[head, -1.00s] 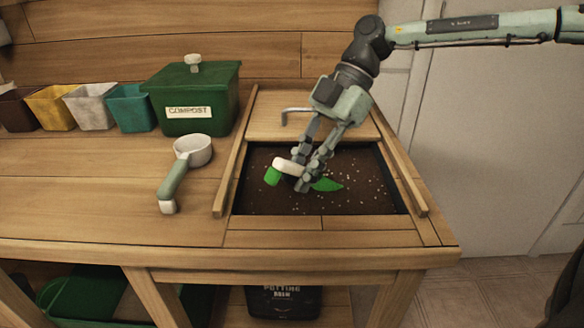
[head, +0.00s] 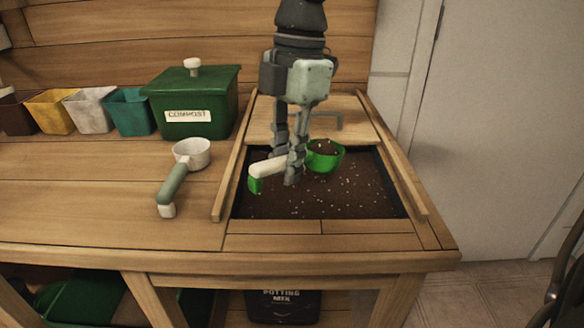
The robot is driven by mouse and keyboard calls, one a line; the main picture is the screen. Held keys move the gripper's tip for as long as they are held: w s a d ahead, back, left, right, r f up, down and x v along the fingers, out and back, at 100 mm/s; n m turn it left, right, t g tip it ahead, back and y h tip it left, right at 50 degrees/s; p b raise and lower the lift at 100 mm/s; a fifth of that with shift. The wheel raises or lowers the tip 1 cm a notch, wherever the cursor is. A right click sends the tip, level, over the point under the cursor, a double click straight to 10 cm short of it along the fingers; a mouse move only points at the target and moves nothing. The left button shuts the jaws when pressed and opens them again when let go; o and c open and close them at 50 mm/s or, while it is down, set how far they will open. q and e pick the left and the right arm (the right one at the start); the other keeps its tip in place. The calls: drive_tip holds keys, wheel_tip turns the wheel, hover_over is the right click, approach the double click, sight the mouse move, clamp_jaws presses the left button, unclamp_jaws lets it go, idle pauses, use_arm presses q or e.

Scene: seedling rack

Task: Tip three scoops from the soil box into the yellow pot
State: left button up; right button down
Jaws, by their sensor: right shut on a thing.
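My right gripper (head: 291,172) is shut on the pale handle of the green scoop (head: 327,163), just above the soil. The scoop's cup sits to the right of the fingers, upright, with dark soil visible in it. The soil box (head: 320,213) is set into the bench and holds dark soil with white specks. The yellow pot (head: 52,111) stands at the back left in a row of pots; its inside is too shadowed to read. My left gripper is not in view.
A green compost bin (head: 205,93) with a lid stands between the pots and the soil box. A white scoop with a grey-green handle (head: 172,184) lies left of the box. Brown, white (head: 90,112) and teal (head: 128,110) pots flank the yellow one. The bench front left is clear.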

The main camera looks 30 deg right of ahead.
drive_tip(key=shift+a+r+h, duration=0.2)
drive_tip(key=shift+r, duration=0.4)
drive_tip(key=shift+a+r+h, duration=0.2)
drive_tip(key=shift+r, duration=0.4)
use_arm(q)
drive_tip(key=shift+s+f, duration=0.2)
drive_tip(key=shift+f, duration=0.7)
use_arm(e)
drive_tip(key=shift+s+a+r+h, duration=0.1)
drive_tip(key=shift+a+r+h, duration=0.1)
drive_tip(key=shift+r, duration=0.3)
drive_tip(key=shift+a+r+h, duration=0.1)
drive_tip(key=shift+a+r, duration=0.1)
drive_tip(key=shift+r, duration=0.25)
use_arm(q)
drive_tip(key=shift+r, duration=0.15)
use_arm(e)
drive_tip(key=c, duration=2.1)
unclamp_jaws()
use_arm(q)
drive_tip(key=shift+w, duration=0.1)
use_arm(e)
clamp_jaws()
